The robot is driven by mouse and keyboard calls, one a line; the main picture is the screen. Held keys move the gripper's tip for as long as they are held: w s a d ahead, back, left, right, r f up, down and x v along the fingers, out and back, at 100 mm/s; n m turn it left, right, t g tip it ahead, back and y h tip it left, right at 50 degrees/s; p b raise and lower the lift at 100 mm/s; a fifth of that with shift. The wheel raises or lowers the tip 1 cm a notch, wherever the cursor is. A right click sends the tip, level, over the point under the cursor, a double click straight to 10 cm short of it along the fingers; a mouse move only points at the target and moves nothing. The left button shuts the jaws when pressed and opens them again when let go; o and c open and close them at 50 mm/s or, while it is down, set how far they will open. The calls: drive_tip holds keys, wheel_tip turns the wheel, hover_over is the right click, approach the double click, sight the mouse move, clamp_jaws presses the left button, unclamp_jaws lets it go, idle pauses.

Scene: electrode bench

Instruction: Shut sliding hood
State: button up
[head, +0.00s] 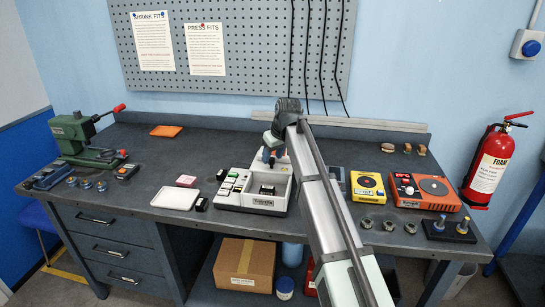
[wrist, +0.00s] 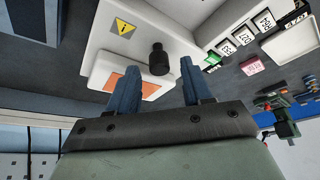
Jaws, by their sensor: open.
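The white bench device (head: 230,203) stands at the middle of the bench, with an uncovered bay at its right side holding a dark block. Its hood (wrist: 186,42), white with a yellow warning triangle, an orange panel (wrist: 122,82) and a black knob (wrist: 158,62), shows in the wrist view. In the head view the hood is mostly hidden behind my arm, at the back of the device. My gripper (head: 271,156) is open, its blue fingers (wrist: 160,72) on either side of the knob as seen from the wrist. I cannot tell whether they touch it.
Labelled keys (wrist: 245,36) line the device beside the bay. A white tray (head: 176,199) and a pink block (head: 186,181) lie to its left. A yellow unit (head: 367,187) and an orange unit (head: 425,192) stand to the right. A green press (head: 80,140) is far left.

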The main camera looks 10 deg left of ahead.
drive_tip(key=shift+w+a+f, duration=0.1)
drive_tip(key=shift+w+f, duration=0.05)
drive_tip(key=shift+f, duration=0.25)
clamp_jaws()
idle(0.5)
